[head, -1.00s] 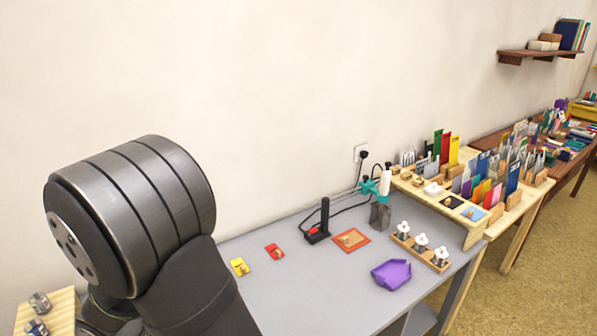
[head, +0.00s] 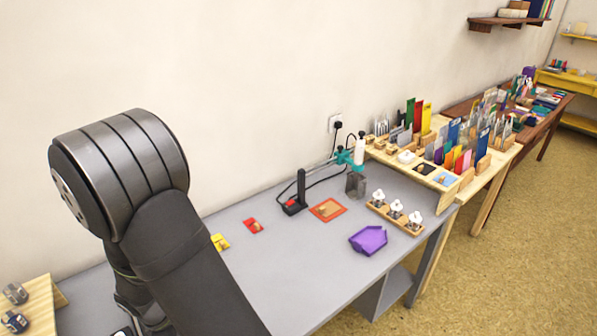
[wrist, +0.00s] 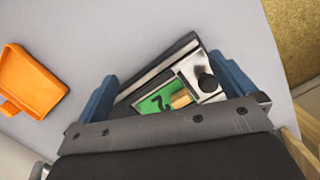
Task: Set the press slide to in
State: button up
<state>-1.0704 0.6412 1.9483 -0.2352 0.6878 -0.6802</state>
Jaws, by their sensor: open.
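The press (wrist: 150,75) shows in the wrist view as a dark, silver-edged device on the grey table. It has a green pad with a dark mark (wrist: 152,103), a small wooden piece (wrist: 181,98) and a silver part that looks like the slide (wrist: 195,68). A black knob (wrist: 208,83) stands on the silver part. My gripper (wrist: 168,78) is open, with its blue fingers on either side of the device. I cannot tell whether they touch it. My gripper body hides its near part. In the head view I cannot make out the gripper or this device.
An orange tray (wrist: 28,82) lies to the left in the wrist view. In the head view the grey table (head: 295,262) holds yellow and red pads, a black-handled tool (head: 297,195), a purple tray (head: 368,240) and a rack of white-topped pieces (head: 396,217). Its front middle is clear.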

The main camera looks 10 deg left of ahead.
jog(key=shift+w+d, duration=0.1)
jog(key=shift+d, duration=0.05)
jog(key=c, duration=1.3)
jog(key=shift+o, duration=0.2)
jog(key=s+r+m+y, duration=0.1)
jog(key=s+r+m, duration=0.15)
jog(key=r, duration=0.65)
jog(key=s+r+m+y, duration=0.1)
jog(key=s+r+m, duration=0.15)
jog(key=r, duration=0.55)
jog(key=shift+n+g, duration=0.4)
jog(key=f, duration=1.1)
jog(key=s+f, duration=0.1)
jog(key=f, duration=0.5)
jog(key=shift+a+f, duration=0.1)
jog(key=shift+a, duration=0.25)
grip_shut()
